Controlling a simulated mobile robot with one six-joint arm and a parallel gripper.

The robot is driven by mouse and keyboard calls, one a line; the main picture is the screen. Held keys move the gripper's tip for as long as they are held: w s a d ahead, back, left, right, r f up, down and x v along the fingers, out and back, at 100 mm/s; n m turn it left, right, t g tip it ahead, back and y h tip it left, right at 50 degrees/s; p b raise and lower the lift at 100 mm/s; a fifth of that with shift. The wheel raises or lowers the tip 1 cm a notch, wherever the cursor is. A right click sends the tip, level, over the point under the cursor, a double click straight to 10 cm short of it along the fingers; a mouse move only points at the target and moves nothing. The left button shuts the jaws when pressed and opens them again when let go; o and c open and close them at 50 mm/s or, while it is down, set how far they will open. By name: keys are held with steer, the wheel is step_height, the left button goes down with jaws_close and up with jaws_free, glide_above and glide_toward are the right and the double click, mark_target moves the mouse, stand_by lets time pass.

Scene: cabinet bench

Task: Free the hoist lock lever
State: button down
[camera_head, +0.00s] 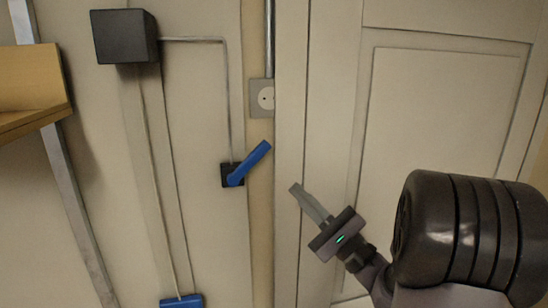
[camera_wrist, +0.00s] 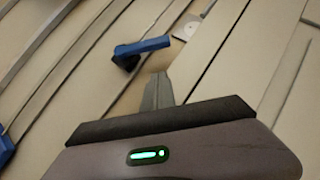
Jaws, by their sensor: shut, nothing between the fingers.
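A blue lever (camera_head: 250,162) sits on a small black mount (camera_head: 228,175) on the cream cabinet panel, left of my gripper. It slants from lower left at its pivot to upper right at its free end. The lever also shows in the wrist view (camera_wrist: 143,46), beyond the fingertips and a little to the left, with its black mount (camera_wrist: 126,62) at its left end. My gripper (camera_head: 296,188) is shut and empty. It points up and left toward the lever and is apart from it. Nothing hides the lever.
A black box (camera_head: 125,36) is mounted at upper left, with a thin conduit running to the lever. A grey socket plate (camera_head: 262,98) is just above the lever. A blue block (camera_head: 182,301) is at the bottom. A wooden shelf (camera_head: 30,90) juts out at left. A panelled door (camera_head: 440,110) is at right.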

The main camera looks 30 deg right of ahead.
mark_target(249, 163)
steer(key=w+a+r+p, duration=0.4)
steer(key=r, duration=0.1)
steer(key=shift+w, duration=0.25)
steer(key=shift+r, duration=0.1)
